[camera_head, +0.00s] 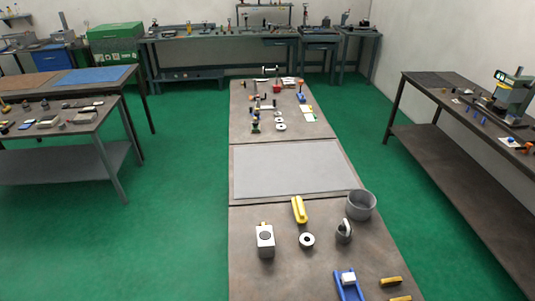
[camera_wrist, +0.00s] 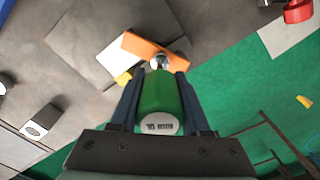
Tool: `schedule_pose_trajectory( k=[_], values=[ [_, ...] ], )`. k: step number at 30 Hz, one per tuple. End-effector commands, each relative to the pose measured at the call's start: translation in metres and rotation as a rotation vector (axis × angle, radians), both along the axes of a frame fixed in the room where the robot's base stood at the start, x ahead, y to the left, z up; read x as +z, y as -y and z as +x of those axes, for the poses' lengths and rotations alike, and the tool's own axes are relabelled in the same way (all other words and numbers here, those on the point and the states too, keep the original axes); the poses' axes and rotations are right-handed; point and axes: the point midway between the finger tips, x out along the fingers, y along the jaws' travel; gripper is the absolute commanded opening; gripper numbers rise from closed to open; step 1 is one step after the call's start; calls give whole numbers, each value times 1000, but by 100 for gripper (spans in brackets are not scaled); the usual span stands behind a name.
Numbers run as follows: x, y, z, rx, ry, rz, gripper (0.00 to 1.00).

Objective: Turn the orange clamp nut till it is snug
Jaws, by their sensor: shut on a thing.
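In the wrist view my gripper (camera_wrist: 157,78) is shut on a green cylinder (camera_wrist: 158,100) with a white, lettered end cap facing the camera. A shiny metal tip (camera_wrist: 160,61) shows past the green cylinder's far end. Just beyond the fingertips lies an orange piece (camera_wrist: 140,46), partly hidden behind the held cylinder. I cannot tell if this orange piece is the clamp nut, or if the metal tip touches it. My gripper is not clear in the head view.
In the wrist view a red part (camera_wrist: 298,11) lies at upper right and a pale block with a hole (camera_wrist: 41,122) at left. In the head view a long bench bears a bare grey mat (camera_head: 290,168); a grey cup (camera_head: 361,205) and a yellow part (camera_head: 299,209) stand nearer.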

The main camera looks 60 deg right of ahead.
Motion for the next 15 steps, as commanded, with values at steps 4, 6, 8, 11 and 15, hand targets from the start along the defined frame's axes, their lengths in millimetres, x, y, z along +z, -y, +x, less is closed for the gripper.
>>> schedule_pose_trajectory(
  k=[4, 6, 8, 11, 15],
  values=[
    [1, 0, 0, -150, 1, -1, 0],
    [0, 0, 0, -194, 1, -1, 0],
    [0, 0, 0, -212, 1, -1, 0],
    [0, 0, 0, -216, 1, -1, 0],
    [0, 0, 0, -215, 1, 0, 0]
  ],
)
